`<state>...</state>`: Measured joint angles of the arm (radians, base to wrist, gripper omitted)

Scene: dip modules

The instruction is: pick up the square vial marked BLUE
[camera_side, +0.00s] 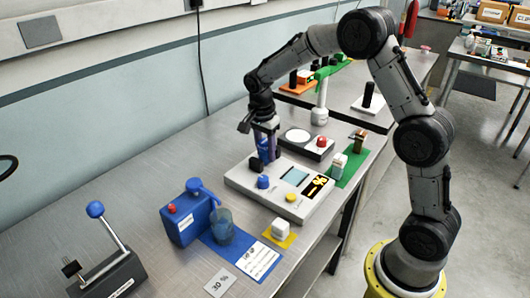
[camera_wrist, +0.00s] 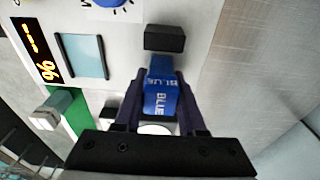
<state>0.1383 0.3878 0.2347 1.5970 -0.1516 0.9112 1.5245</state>
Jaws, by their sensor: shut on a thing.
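The square vial marked BLUE (camera_wrist: 160,92) is a blue block with white lettering, seen between my fingers in the wrist view. My gripper (camera_wrist: 162,84) is shut on it, one dark finger on each side. In the side view my gripper (camera_side: 266,150) points down at the back of a light grey device (camera_side: 240,180), beside a black block (camera_side: 259,163). The vial is mostly covered by the fingers there. I cannot tell whether its lower end touches the device.
White-topped vials stand on a yellow mat (camera_side: 270,238) and green mat (camera_side: 348,174).

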